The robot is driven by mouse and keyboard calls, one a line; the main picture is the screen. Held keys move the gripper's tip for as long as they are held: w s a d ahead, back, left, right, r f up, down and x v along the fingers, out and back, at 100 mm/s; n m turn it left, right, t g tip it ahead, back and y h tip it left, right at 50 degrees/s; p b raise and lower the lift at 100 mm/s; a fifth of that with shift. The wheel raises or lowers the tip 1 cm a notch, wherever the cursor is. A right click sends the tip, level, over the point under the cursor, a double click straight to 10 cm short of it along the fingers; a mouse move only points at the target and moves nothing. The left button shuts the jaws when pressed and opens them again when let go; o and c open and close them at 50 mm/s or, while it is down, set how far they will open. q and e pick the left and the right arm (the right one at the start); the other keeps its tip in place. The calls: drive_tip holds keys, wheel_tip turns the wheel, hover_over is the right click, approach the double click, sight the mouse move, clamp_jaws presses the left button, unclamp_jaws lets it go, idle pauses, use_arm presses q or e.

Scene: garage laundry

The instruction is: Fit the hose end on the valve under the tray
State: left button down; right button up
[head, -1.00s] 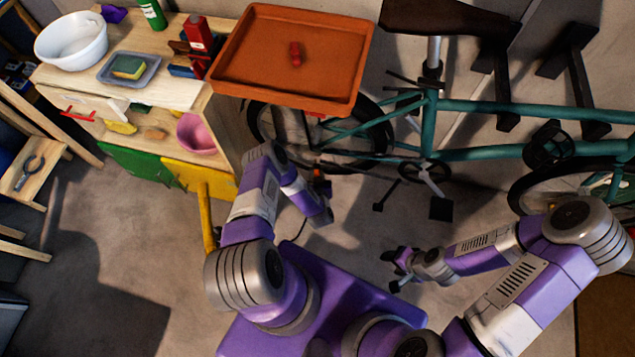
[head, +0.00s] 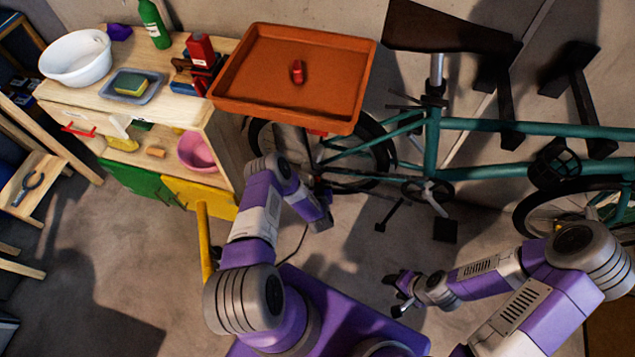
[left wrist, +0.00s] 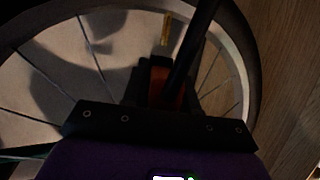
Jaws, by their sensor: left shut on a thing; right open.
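The orange tray (head: 231,102) stands out from the worktop at the upper middle of the head view. A small red part (head: 318,132) shows under its front edge; I cannot tell its valve shape. My left gripper (head: 322,188) is below the tray's front edge, mostly hidden by my own arm. In the left wrist view it is shut on an orange hose end (left wrist: 165,88), with a dark hose (left wrist: 186,60) beside it. The valve cannot be made out there. My right gripper (head: 401,286) is open and empty over the floor.
A teal bicycle (head: 480,124) stands behind and right of the tray; its wheel (left wrist: 238,45) fills the left wrist view. The wooden cabinet (head: 215,125) is left, with a yellow door (head: 200,197). A red object (head: 297,72) lies in the tray.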

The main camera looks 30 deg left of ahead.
use_arm(q)
drive_tip(key=shift+f+b, duration=0.5)
drive_tip(key=shift+f, duration=0.05)
drive_tip(key=shift+f+b, duration=0.95)
drive_tip(key=shift+f, duration=0.15)
drive_tip(key=shift+f, duration=0.15)
drive_tip(key=c, duration=0.8)
unclamp_jaws()
drive_tip(key=p+v, duration=0.3)
drive_tip(key=v, duration=0.4)
drive_tip(key=shift+s+d, duration=0.15)
drive_tip(key=shift+s, duration=0.1)
